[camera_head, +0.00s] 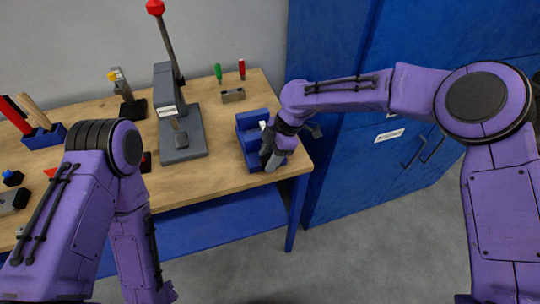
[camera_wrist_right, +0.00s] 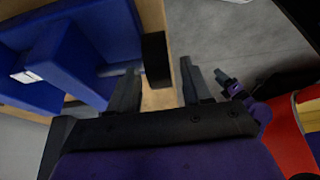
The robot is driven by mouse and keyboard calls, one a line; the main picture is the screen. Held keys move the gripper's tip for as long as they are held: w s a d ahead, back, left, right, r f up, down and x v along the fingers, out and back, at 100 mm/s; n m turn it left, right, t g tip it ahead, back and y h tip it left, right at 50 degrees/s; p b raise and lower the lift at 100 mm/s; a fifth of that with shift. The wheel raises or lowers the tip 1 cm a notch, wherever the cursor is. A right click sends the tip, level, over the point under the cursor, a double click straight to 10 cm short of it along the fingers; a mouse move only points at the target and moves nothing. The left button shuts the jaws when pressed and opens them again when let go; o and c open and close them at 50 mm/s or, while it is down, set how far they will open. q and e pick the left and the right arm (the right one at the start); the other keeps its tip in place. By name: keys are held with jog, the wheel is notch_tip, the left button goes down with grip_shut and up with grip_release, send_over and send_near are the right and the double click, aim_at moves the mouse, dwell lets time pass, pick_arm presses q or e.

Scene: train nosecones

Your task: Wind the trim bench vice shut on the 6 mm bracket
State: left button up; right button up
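The blue bench vice (camera_head: 244,121) stands on the right end of the workbench. In the right wrist view the blue vice (camera_wrist_right: 92,35) fills the left side, with a small pale piece (camera_wrist_right: 28,76) at its jaws that may be the bracket. A dark block (camera_wrist_right: 157,60), perhaps part of the vice's screw or handle, shows beyond the fingers. My right gripper (camera_head: 268,152) is at the vice's right front. In its wrist view the right gripper (camera_wrist_right: 156,88) has its fingers apart, with a gap between them. Contact with the vice cannot be told.
A grey press (camera_head: 182,135) stands mid-bench on the wooden top (camera_head: 220,170). Blue cabinets (camera_head: 400,130) stand close on the right. Grey floor (camera_head: 350,240) is clear in front.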

jog(key=shift+d, duration=0.1)
jog(key=shift+w+d+r, duration=0.1)
jog(key=shift+d+r, duration=0.05)
jog(key=shift+r, duration=0.05)
jog(key=b+v, duration=0.2)
jog(key=v, duration=0.8)
